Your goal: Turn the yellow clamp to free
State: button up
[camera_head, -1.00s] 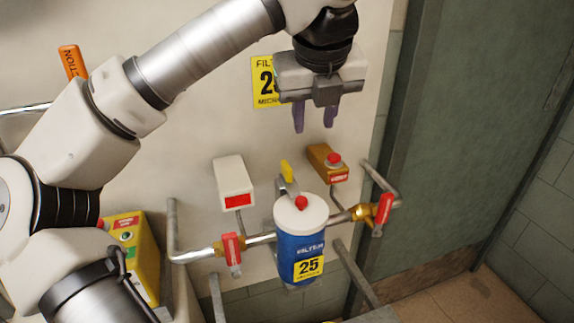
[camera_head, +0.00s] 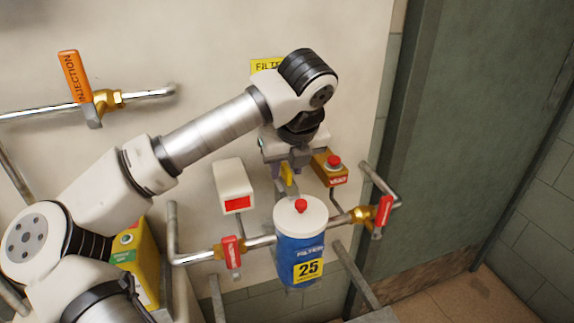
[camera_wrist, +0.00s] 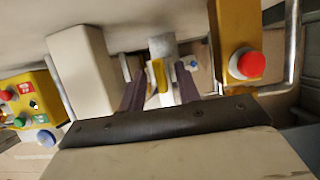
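The yellow clamp (camera_head: 287,174) stands on its grey bracket behind the white lid of the blue filter housing (camera_head: 299,245). In the wrist view the yellow clamp (camera_wrist: 159,75) shows between the two dark purple fingers, towards their tips. My gripper (camera_head: 288,182) points down over the clamp and partly hides it in the head view. In the wrist view my gripper (camera_wrist: 160,88) is open, with a gap on both sides of the clamp. I cannot tell whether either finger touches it. A red button (camera_head: 300,205) sits on the lid.
A white box with a red display (camera_head: 233,188) is close on the left. An orange box with a red button (camera_head: 333,163) is close on the right. Red-handled valves (camera_head: 231,252) and (camera_head: 384,210) flank the filter. An orange injection handle (camera_head: 75,77) is upper left.

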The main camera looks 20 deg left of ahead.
jog(key=shift+w+f, duration=0.1)
jog(key=shift+f, duration=0.15)
grip_shut()
